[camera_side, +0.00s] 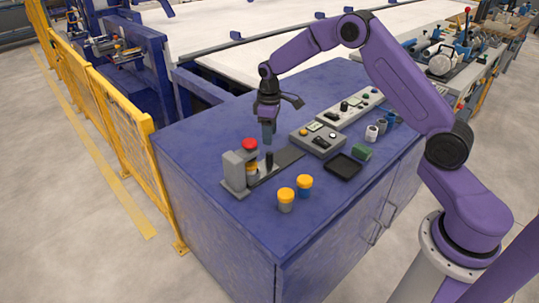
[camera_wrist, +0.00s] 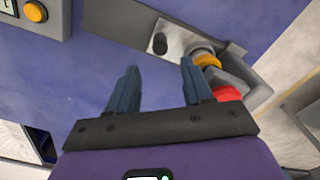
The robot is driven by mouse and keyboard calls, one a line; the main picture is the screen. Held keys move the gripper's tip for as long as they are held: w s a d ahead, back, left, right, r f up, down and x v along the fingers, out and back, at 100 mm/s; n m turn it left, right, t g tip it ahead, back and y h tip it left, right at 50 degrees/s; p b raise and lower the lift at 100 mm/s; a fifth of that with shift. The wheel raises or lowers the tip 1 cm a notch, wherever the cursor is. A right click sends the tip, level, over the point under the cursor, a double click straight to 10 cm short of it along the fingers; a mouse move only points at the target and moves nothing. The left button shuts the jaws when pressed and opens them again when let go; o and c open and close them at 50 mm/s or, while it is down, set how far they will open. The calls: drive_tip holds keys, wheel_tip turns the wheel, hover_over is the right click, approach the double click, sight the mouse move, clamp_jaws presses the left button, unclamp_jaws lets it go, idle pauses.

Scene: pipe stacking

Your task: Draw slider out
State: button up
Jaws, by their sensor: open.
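The slider has a black upright knob (camera_side: 269,160) on a long dark rail (camera_side: 284,161) on the blue cabinet top. In the wrist view the knob (camera_wrist: 159,45) stands on a light metal plate, just beyond my fingertips and between their lines. A grey block housing (camera_side: 234,170) stands at the rail's left end, with a red cap (camera_side: 250,144) and a yellow-orange part (camera_side: 252,167) beside it. My gripper (camera_side: 267,141) is open and empty, pointing down just above the knob. It also shows in the wrist view (camera_wrist: 158,68).
Two yellow-lidded jars (camera_side: 286,199) stand in front of the rail. A control box (camera_side: 318,139), a black tray (camera_side: 343,166), a green block (camera_side: 362,152) and several small cups (camera_side: 372,132) lie to the right. The cabinet's front left top is clear.

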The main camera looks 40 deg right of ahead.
sight(270, 153)
wheel_tip(270, 153, down, 9)
drive_tip(key=shift+f, duration=0.1)
idle(0.3)
clamp_jaws()
